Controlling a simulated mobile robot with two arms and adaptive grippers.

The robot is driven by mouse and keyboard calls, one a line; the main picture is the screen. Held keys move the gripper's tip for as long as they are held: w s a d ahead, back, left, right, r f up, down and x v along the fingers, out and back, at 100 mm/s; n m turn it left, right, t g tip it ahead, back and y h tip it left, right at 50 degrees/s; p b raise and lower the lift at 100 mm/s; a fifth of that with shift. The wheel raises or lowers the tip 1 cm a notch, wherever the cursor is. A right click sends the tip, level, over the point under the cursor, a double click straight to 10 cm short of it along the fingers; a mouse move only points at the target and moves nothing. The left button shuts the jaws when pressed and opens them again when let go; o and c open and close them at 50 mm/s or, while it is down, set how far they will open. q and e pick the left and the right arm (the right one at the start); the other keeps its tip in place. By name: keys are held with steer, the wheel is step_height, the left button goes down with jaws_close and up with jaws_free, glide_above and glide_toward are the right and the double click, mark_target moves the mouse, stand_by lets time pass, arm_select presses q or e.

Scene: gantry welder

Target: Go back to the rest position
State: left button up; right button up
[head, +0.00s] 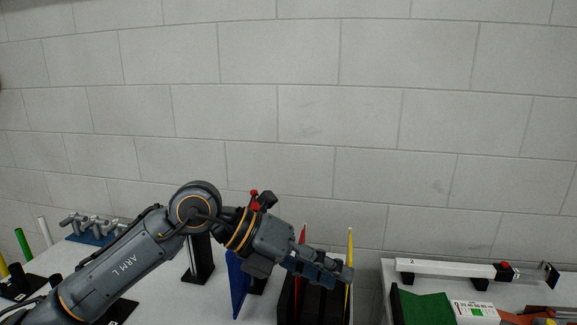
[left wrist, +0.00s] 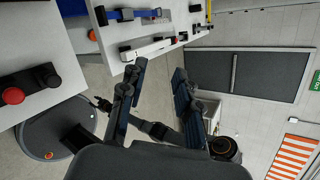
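My left arm reaches in from the left in the head view, and its gripper (head: 322,268) hangs in front of the wall, above the dark holder. In the left wrist view the two fingers of my left gripper (left wrist: 160,88) stand well apart with nothing between them.
A dark holder (head: 318,303) with red and yellow upright pieces stands below my left gripper, next to a blue panel (head: 238,284). A right-hand table (head: 385,285) carries a white bar (head: 445,268) and a green block (head: 426,308). A gap separates the tables.

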arm_select(q)
steer(key=s+d+r+n+h, duration=0.3)
steer(key=s+r+h, duration=0.1)
steer(key=r+h, duration=0.4)
steer(key=w+a+n+t+h, duration=0.1)
steer(key=w+a+n+t, duration=0.6)
steer(key=n+t, duration=0.8)
steer(key=w+a+f+n+t+y, duration=0.4)
steer(key=a+f+n+t+y, duration=0.2)
steer(key=a+f+n+y, duration=0.85)
steer(key=s+a+f+n+g+y, duration=0.3)
steer(key=f+n+g+y, duration=0.15)
steer(key=f, duration=0.35)
steer(key=s+a+f+n+g+y, duration=0.2)
steer(key=s+a+f+n+g, duration=0.15)
steer(key=s+f+g, duration=0.6)
steer(key=s+a+f+g, duration=0.2)
steer(key=s+f+g, duration=0.2)
steer(key=s+f, duration=1.1)
step_height(320, 180, down, 26)
steer(key=s+g+b, duration=0.1)
steer(key=s+b, duration=0.1)
steer(key=b, duration=0.2)
steer(key=s+a+f+g+b, duration=0.1)
steer(key=s+a+f+b, duration=0.1)
steer(key=s+f, duration=1.5)
step_height(320, 180, down, 4)
steer(key=shift+s+a+r+m+b, duration=0.15)
steer(key=shift+a+r+m+b, duration=0.1)
steer(key=shift+m+b, duration=0.1)
